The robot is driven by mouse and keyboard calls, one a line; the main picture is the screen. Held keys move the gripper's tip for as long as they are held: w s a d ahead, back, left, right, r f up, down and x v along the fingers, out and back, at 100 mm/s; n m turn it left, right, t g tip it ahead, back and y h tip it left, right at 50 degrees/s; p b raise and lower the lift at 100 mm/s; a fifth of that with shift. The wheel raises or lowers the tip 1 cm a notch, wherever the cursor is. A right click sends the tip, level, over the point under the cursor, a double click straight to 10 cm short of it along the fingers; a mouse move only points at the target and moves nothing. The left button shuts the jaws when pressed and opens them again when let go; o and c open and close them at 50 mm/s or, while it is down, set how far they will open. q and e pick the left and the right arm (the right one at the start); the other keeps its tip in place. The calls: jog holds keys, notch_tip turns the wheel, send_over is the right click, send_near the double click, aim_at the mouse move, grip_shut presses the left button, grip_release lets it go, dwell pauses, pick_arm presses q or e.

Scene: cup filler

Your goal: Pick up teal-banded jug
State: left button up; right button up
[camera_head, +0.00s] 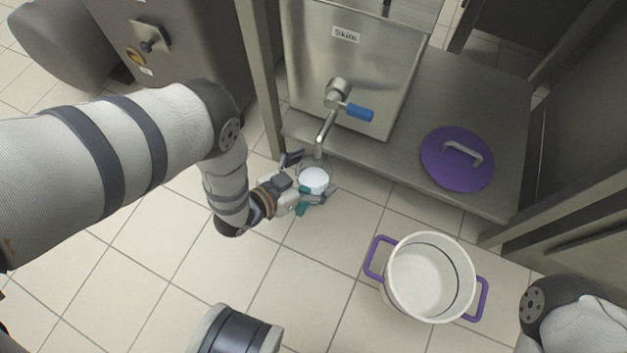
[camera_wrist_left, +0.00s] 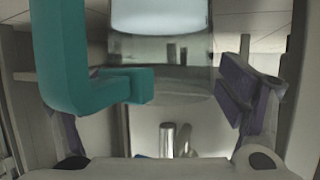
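The teal-banded jug (camera_head: 314,180) is a small clear vessel with a white inside, below the tap spout in the head view. In the left wrist view the clear jug (camera_wrist_left: 165,70) fills the upper middle, and its teal handle (camera_wrist_left: 65,60) stands at the left. My left gripper (camera_head: 308,183) reaches it from the left, with one finger on each side. In the wrist view a purple finger pad sits close to the jug's right side; the other finger is partly hidden behind the handle. Firm contact cannot be made out. My right gripper is out of view.
A steel tank (camera_head: 352,65) labelled "Skim" has a tap with a blue lever (camera_head: 359,112) directly above the jug. A purple lid (camera_head: 457,160) lies on the steel shelf (camera_head: 390,160). A white pot (camera_head: 431,278) with purple handles stands lower right. Tiled floor below is open.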

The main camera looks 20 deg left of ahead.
pick_arm(q)
jog(key=c, duration=1.6)
notch_tip(320, 180, up, 3)
jog(key=shift+r+p, duration=0.2)
jog(key=shift+p, duration=0.9)
jog(key=s+d+r+p, duration=0.1)
jog(key=s+r+p, duration=0.1)
jog(key=s+r, duration=0.1)
jog(key=s+d+r+p, duration=0.1)
jog(key=s+r+p, duration=0.2)
jog(key=s, duration=0.3)
jog(key=s+d+r+p, duration=0.2)
jog(key=s+r+p, duration=0.1)
jog(key=s, duration=0.1)
jog(key=shift+s+d+r, duration=0.1)
jog(key=shift+s+r, duration=0.1)
jog(key=shift+r, duration=0.1)
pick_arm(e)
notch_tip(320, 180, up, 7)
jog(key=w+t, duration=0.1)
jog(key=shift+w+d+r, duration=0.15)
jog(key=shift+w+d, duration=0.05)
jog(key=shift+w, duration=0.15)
